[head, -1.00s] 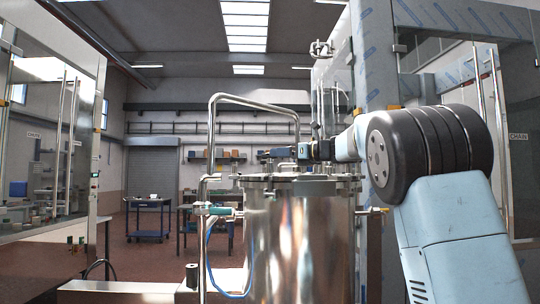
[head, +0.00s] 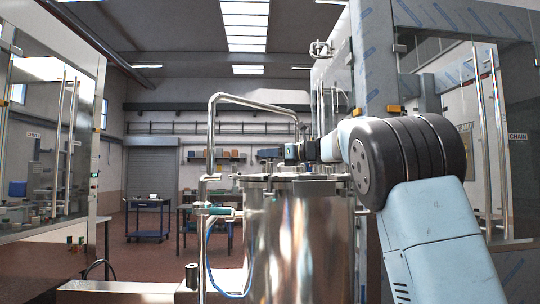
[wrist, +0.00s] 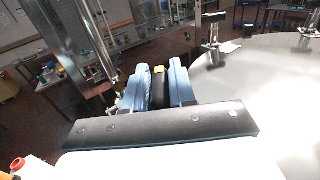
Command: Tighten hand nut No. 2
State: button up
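The steel vessel (head: 300,245) stands in the middle of the head view with its flat lid (head: 295,178) on. My gripper (head: 268,154) is just above the lid, pointing left. In the wrist view my gripper (wrist: 163,88) shows two blue fingers with a dark gap between them. The lid (wrist: 265,85) fills the right of the wrist view. One upright T-shaped hand nut (wrist: 212,38) stands at its rim, and another hand nut (wrist: 307,32) stands farther right. No numbers are readable, so I cannot tell which is No. 2.
A bent steel pipe (head: 212,125) rises left of the vessel and arches behind it. A blue hose (head: 209,265) hangs beside it. A film-wrapped steel frame (head: 375,60) stands to the right. A blue cart (head: 147,218) stands far behind on open floor.

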grip_shut()
jog(key=shift+d, duration=0.1)
jog(key=shift+n+g+y, duration=0.8)
jog(key=shift+n+g, duration=0.3)
jog(key=shift+g, duration=0.4)
jog(key=o, duration=0.5)
grip_release()
jog(key=shift+o, duration=0.2)
